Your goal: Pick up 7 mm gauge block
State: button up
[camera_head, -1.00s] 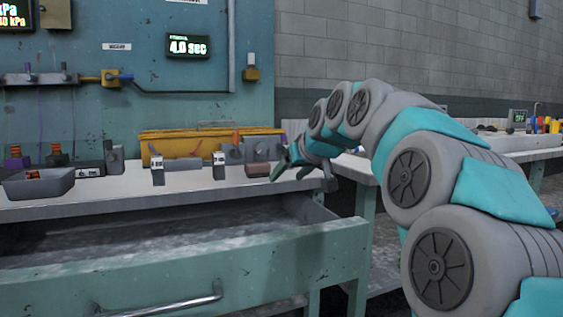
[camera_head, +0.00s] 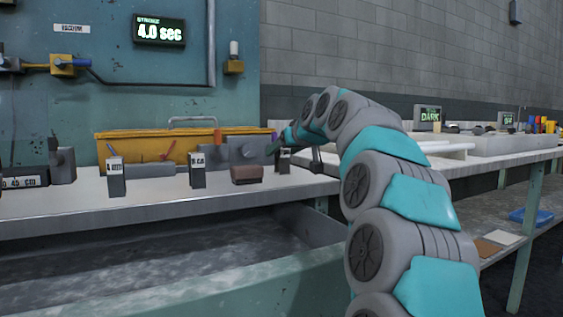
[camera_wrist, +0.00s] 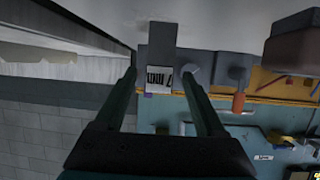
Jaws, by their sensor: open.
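The 7 mm gauge block is a grey upright block with a white label reading "7 mm" (camera_wrist: 160,79). It shows in the wrist view between the two fingers of my gripper (camera_wrist: 162,74), which are open and apart from it at both sides. I cannot tell how deep it is between them. In the head view a small grey block (camera_head: 284,162), likely the same one, stands near the right end of the bench top, just under my gripper (camera_head: 275,144). My arm and gripper partly crowd that spot, and its label is not readable there.
Two similar labelled blocks (camera_head: 116,178) (camera_head: 197,172) and a brown block (camera_head: 247,174) stand to the left on the bench (camera_head: 60,204). A yellow tray (camera_head: 140,147) lies behind them. An open drawer (camera_head: 190,250) juts out below the front edge.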

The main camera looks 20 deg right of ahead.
aim_at(278, 154)
jog(key=x, duration=0.3)
jog(key=shift+w+f, duration=0.2)
jog(key=shift+w, duration=0.15)
jog(key=shift+w+f, duration=0.1)
jog(key=shift+w, duration=0.4)
jog(key=shift+c, duration=0.4)
grip_shut()
